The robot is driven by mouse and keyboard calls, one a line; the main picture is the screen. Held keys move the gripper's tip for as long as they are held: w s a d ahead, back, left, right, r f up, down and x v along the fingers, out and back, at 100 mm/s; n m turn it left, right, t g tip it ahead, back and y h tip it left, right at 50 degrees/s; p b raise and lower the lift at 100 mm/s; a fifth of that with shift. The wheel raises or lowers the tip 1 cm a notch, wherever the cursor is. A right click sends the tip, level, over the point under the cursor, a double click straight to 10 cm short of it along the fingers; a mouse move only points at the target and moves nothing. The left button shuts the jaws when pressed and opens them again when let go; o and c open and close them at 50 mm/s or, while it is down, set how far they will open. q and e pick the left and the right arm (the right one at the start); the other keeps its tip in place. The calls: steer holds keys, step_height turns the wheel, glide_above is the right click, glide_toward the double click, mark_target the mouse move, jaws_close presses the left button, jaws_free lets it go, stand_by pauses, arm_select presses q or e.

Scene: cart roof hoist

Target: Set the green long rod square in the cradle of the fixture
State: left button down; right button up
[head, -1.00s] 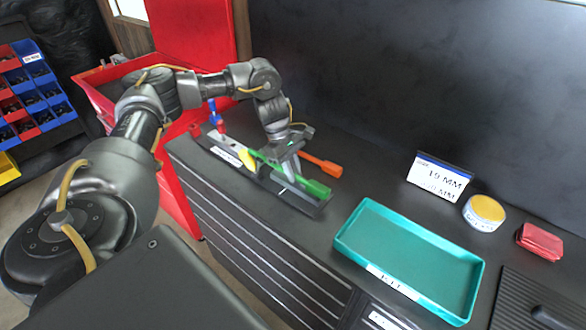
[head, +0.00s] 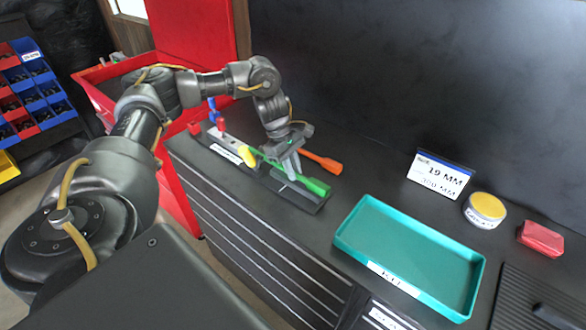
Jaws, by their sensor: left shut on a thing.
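The green long rod (head: 316,186) lies lengthwise over the right part of the dark fixture (head: 305,203), its thick end toward the lower right. My left gripper (head: 291,170) is shut on the rod near its middle, from above, and hides part of it. The far end of the rod shows as a thin green strip behind the yellow part (head: 248,159). Whether the rod rests in the cradle or sits just above it cannot be told. My right gripper is not in view.
An orange-handled tool (head: 325,162) lies just behind the fixture. Red and blue parts (head: 221,124) stand at its left end. A teal tray (head: 410,245), empty, stands to the right. A sign (head: 439,176), a yellow-lidded tin (head: 485,209) and a red pouch (head: 541,238) are farther right.

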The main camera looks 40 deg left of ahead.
arm_select(q)
steer(key=shift+f, duration=0.15)
steer(key=c, duration=1.3)
jaws_free()
steer(key=shift+a+r, duration=0.15)
steer(key=shift+r, duration=0.15)
steer(key=v, duration=0.8)
steer(key=shift+a+r, duration=0.1)
steer(key=shift+r, duration=0.25)
steer(key=shift+a+r, duration=0.3)
steer(key=shift+r, duration=0.35)
